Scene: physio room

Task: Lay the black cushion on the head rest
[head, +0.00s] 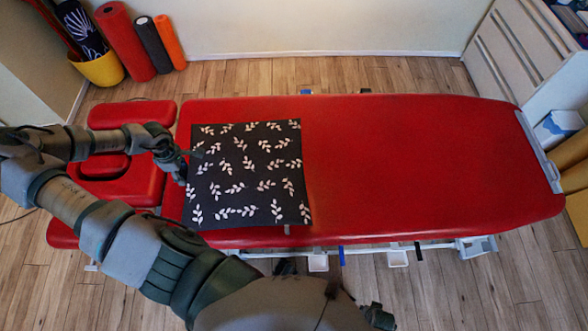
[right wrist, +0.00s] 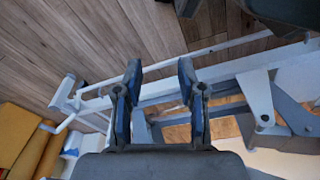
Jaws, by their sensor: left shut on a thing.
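The black cushion (head: 247,175) with a pale leaf pattern is over the left end of the red treatment table, face up. My left gripper (head: 184,166) is shut on its left edge. I cannot tell whether the cushion rests on the table or hangs just above it. The red head rest (head: 134,114) is at the table's left end, left of the cushion; my left arm hides part of it. In the right wrist view my right gripper (right wrist: 160,76) is open and empty, with the table's pale frame and the floor behind it.
The red table top (head: 430,160) is bare right of the cushion. A yellow bin (head: 100,71) and upright red (head: 125,42), black and orange rolls stand by the back wall at left. A pale slatted unit (head: 515,45) stands at back right.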

